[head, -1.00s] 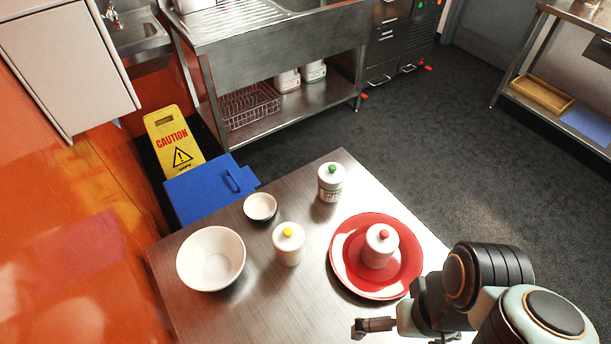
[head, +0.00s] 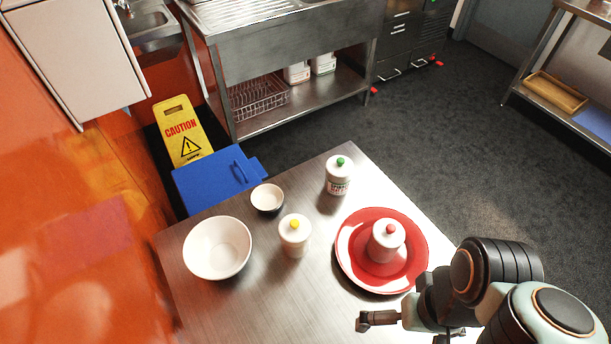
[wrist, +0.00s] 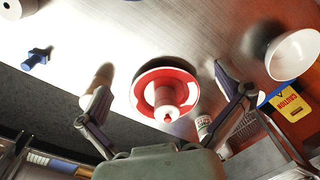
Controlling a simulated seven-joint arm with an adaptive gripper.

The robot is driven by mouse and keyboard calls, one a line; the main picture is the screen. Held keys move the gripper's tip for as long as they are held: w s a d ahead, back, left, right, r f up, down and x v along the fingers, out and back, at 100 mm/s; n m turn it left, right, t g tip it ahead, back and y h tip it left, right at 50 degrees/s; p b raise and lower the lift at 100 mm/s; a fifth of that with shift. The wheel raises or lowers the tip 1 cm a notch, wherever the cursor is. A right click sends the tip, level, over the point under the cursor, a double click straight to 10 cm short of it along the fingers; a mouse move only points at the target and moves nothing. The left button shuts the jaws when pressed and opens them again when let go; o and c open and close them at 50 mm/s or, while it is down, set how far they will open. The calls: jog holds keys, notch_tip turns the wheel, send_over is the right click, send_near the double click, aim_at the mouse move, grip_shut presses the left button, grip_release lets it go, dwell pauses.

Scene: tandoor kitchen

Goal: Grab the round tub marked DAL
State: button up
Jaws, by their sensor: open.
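Three white round tubs with coloured knobs stand upright on the steel table (head: 290,315) in the head view. The green-knobbed tub (head: 338,180) stands at the back and has a printed label, too small to read. The yellow-knobbed tub (head: 294,238) stands in the middle. The red-knobbed tub (head: 385,243) stands on a red plate (head: 352,268). I cannot tell which is marked DAL. My gripper (head: 402,332) is open, at the front right near the plate. In the wrist view, the plate (wrist: 143,92) and red-knobbed tub (wrist: 166,104) show between my spread fingers (wrist: 162,82), apart from them.
A large white bowl (head: 217,248) and a small bowl (head: 267,198) stand left on the table. A blue box (head: 210,182) and a yellow caution sign (head: 182,132) are beyond its left edge. A steel sink bench (head: 285,50) stands behind, across open floor.

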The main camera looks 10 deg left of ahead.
jog(key=w+a+r+n+t, duration=0.1)
jog(key=w+a+n+t, duration=0.15)
jog(key=w, duration=0.75)
jog(key=w+a+r+n+t, duration=0.1)
jog(key=w+a+t, duration=0.15)
jog(key=w, duration=0.75)
jog(key=n+g+y, duration=0.1)
jog(key=n+g, duration=0.1)
jog(key=n, duration=0.1)
send_over(295, 224)
jog(key=w+d, duration=0.4)
notch_tip(295, 224, down, 10)
jog(key=shift+n+g+h, duration=0.3)
jog(key=shift+n+g, duration=0.35)
jog(key=shift+g, duration=0.15)
jog(key=s+a+f, duration=0.1)
jog(key=f, duration=0.1)
jog(key=s+a+f, duration=0.1)
jog(key=f, duration=0.1)
jog(key=s+a+f, duration=0.1)
jog(key=s+f, duration=0.1)
jog(key=shift+a+f, duration=0.3)
jog(key=shift+f, duration=0.05)
jog(key=shift+a+f, duration=0.15)
jog(key=shift+f, duration=0.2)
jog(key=f, duration=0.5)
jog(key=shift+w+a+f, duration=0.3)
jog(key=shift+f, duration=0.05)
